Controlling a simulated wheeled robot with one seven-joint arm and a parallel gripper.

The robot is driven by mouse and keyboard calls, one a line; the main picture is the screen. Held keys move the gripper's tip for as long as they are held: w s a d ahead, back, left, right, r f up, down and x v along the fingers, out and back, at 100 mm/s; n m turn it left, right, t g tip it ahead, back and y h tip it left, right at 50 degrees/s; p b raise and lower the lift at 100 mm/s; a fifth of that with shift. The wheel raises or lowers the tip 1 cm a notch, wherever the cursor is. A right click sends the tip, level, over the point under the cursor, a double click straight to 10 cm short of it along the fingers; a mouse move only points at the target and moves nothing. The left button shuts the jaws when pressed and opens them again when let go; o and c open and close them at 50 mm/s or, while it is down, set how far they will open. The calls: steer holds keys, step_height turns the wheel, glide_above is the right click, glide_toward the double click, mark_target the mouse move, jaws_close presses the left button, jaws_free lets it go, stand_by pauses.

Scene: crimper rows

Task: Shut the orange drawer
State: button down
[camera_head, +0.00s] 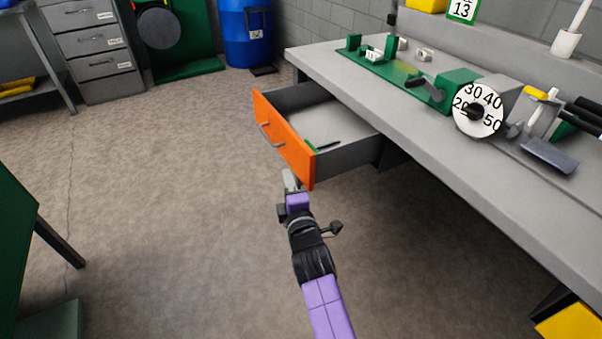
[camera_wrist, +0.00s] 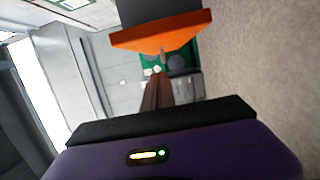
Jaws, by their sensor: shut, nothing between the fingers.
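The orange drawer (camera_head: 284,140) stands pulled out from under the grey workbench, with a grey handle on its orange front. A green-and-black item lies inside it near the front right corner. My gripper (camera_head: 290,178) is shut and empty, just in front of the drawer's near right corner in the head view. I cannot tell whether it touches the front. In the wrist view the fingers (camera_wrist: 158,90) point toward the scene below the orange drawer front (camera_wrist: 160,36), which fills the top middle.
The workbench (camera_head: 440,150) carries a green fixture, a dial (camera_head: 478,109) and tools. A blue barrel (camera_head: 246,32) and a grey drawer cabinet (camera_head: 92,48) stand at the back. A green object (camera_head: 20,240) is at the left edge. The floor before the drawer is clear.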

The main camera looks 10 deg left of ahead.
mark_target(302, 172)
steer(key=shift+w+d+p, duration=0.5)
steer(key=shift+w+d, duration=1)
steer(key=shift+d, duration=0.05)
